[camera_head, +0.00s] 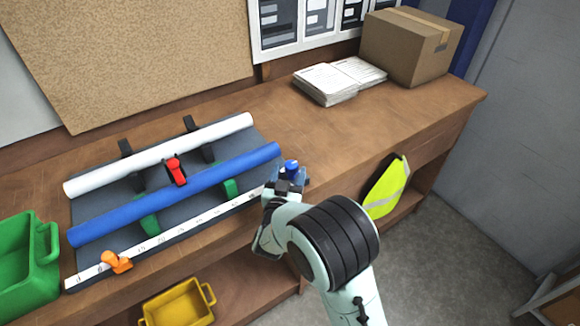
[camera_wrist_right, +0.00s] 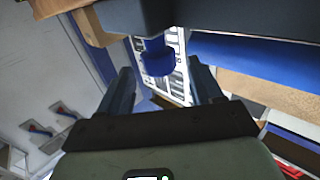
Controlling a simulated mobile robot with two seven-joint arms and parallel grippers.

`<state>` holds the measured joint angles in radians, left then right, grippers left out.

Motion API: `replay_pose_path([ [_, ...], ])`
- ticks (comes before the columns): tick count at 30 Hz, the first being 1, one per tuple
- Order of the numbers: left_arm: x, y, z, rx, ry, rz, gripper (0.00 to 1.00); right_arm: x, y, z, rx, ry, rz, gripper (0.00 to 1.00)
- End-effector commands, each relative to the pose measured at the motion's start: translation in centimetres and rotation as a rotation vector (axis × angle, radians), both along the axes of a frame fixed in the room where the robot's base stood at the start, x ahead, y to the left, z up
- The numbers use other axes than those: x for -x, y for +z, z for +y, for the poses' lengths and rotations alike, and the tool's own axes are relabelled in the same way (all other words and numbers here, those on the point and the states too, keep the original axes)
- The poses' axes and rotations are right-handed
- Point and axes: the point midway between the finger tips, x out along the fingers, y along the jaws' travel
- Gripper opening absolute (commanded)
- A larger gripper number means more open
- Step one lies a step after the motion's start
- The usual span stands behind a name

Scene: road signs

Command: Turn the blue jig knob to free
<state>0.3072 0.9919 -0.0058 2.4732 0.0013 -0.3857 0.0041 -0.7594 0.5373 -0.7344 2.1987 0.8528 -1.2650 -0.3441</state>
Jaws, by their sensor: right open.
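The blue jig knob (camera_head: 291,166) stands at the right end of the grey jig board (camera_head: 262,134), beside the end of the blue bar (camera_head: 185,192). My right gripper (camera_head: 288,182) is at the knob, at the near right corner of the jig. In the right wrist view the blue knob (camera_wrist_right: 157,61) sits between the tips of the two open fingers of my right gripper (camera_wrist_right: 160,76), with a gap showing on each side. It is not gripped. My left gripper is in neither view.
A white bar (camera_head: 160,152), red clamp (camera_head: 175,170), orange piece (camera_head: 116,261) and numbered scale (camera_head: 170,238) are on the jig. A green bin (camera_head: 28,262) stands left. Papers (camera_head: 328,84) and a carton (camera_head: 408,46) stand at the back right. The bench between is clear.

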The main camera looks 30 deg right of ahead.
Motion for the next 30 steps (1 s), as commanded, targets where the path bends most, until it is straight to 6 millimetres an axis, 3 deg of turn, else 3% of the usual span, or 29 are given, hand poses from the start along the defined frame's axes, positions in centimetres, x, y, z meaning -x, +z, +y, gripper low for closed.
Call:
replay_pose_path([
  [5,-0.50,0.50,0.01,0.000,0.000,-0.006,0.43,-1.25,0.07,-1.07,0.001,-0.001,0.000,0.65],
  [14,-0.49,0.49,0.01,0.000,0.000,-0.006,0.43,-1.42,-0.07,-1.23,0.000,0.001,0.001,0.65],
  [15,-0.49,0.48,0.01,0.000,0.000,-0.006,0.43,-1.42,-0.07,-1.23,0.000,0.001,0.001,0.62],
  [20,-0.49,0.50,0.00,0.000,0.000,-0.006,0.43,-1.41,-0.06,-1.22,-0.001,0.001,0.001,0.10],
  [30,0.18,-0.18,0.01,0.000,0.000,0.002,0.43,-1.28,-0.18,-1.33,-0.003,0.032,0.000,0.09],
])
